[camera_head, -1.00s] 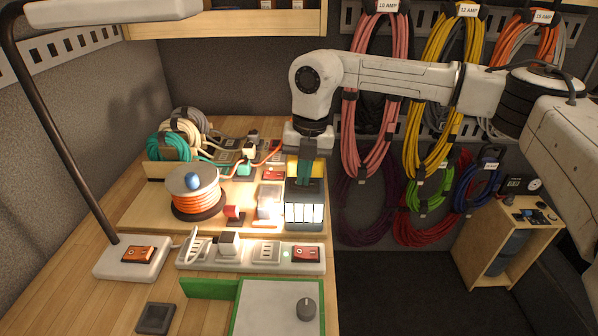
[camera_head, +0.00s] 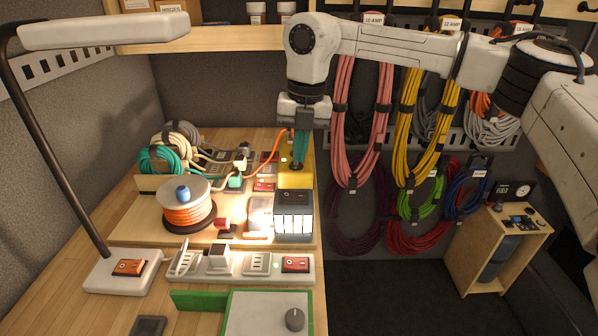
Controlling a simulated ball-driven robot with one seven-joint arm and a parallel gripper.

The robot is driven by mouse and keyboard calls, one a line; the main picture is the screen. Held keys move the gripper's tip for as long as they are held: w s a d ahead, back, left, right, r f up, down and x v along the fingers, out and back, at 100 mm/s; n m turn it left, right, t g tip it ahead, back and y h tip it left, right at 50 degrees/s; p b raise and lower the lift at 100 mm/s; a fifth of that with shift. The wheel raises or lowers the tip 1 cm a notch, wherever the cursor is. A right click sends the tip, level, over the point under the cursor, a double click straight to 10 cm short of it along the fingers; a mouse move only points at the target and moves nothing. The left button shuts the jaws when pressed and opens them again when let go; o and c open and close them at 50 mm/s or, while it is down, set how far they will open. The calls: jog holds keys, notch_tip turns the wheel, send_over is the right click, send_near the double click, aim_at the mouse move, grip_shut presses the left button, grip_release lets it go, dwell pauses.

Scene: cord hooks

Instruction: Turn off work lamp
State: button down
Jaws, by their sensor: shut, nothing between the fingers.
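A gap shows between the fingertips and the lamp's top. The fingers hide part of the yellow part.
A white desk lamp (camera_head: 108,30) stands at left, with an orange switch (camera_head: 129,267) on its base. A power strip (camera_head: 230,266) lies in front. An orange cord reel (camera_head: 188,209) and coiled cords (camera_head: 160,160) stand left. Cables hang behind at right.

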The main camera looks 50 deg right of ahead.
jog(key=r, duration=0.3)
jog(key=s+r, duration=0.1)
jog(key=r, duration=0.1)
jog(key=shift+d+r+b, duration=0.15)
jog(key=shift+d+b, duration=0.05)
jog(key=shift+b, duration=0.1)
jog(key=a+m+h+b, duration=0.1)
jog(key=m+b, duration=0.1)
jog(key=m, duration=1)
jog(key=a+m+t+h+b, duration=0.1)
jog(key=m+b, duration=0.2)
jog(key=m, duration=0.9)
jog(key=a+m+b, duration=0.2)
jog(key=m, duration=0.9)
jog(key=shift+r+m+t+h, duration=0.2)
jog(key=shift+m+t+h, duration=0.2)
jog(key=shift+f, duration=0.1)
